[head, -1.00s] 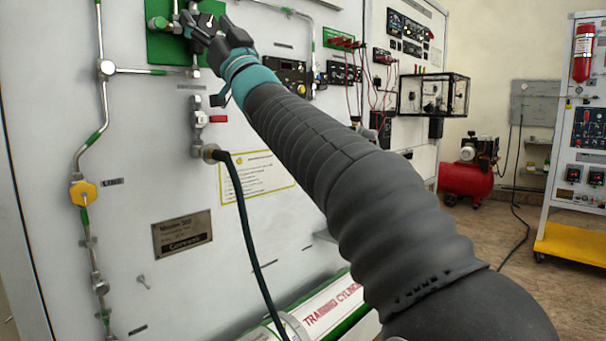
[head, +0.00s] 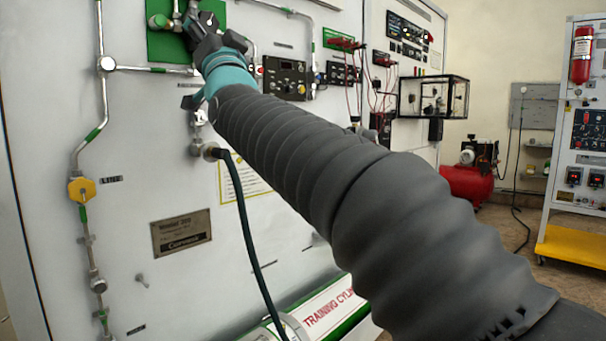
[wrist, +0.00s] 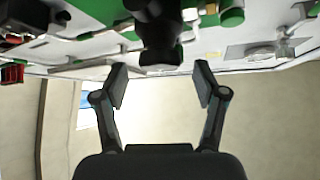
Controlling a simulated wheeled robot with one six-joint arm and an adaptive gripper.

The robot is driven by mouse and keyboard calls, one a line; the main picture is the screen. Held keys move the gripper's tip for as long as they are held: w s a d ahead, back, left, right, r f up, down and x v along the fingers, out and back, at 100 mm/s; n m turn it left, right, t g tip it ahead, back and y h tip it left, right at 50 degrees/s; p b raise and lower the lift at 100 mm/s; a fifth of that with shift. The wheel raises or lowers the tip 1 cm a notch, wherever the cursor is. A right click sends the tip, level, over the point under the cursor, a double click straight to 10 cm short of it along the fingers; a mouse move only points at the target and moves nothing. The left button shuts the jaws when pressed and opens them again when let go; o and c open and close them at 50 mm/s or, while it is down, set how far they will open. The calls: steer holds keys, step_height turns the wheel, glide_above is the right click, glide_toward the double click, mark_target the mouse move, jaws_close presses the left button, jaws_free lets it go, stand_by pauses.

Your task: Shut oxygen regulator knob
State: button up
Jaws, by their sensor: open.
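In the wrist view, a black knob (wrist: 160,42) stands out from the panel beside green patches, and I take it to be the regulator knob. My gripper (wrist: 160,78) is open, with one finger on each side of the knob's line. The knob's end lies near the fingertips, with a gap on either side. In the head view my gripper (head: 203,32) is at the green plate (head: 165,46) high on the grey panel, and it hides the knob there. A round green fitting (head: 160,21) sits left of my gripper.
Pipes run down the panel's left side past a yellow hexagonal fitting (head: 81,190). A dark hose (head: 247,215) hangs below my arm. A black gauge box (head: 287,77) is right of the wrist. A red compressor tank (head: 466,185) stands farther right.

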steer(key=b+v, duration=0.3)
steer(key=v, duration=0.8)
steer(key=w+d+f+g+h+p, duration=0.1)
steer(key=d+f+g+h, duration=0.2)
steer(key=d+f, duration=0.3)
steer(key=w+d+f+g+h+p, duration=0.1)
steer(key=d+f+g+h, duration=0.2)
steer(key=f, duration=0.9)
steer(key=shift+d+f+n+h, duration=0.2)
steer(key=shift+d+n+h, duration=0.15)
steer(key=shift+d, duration=1.3)
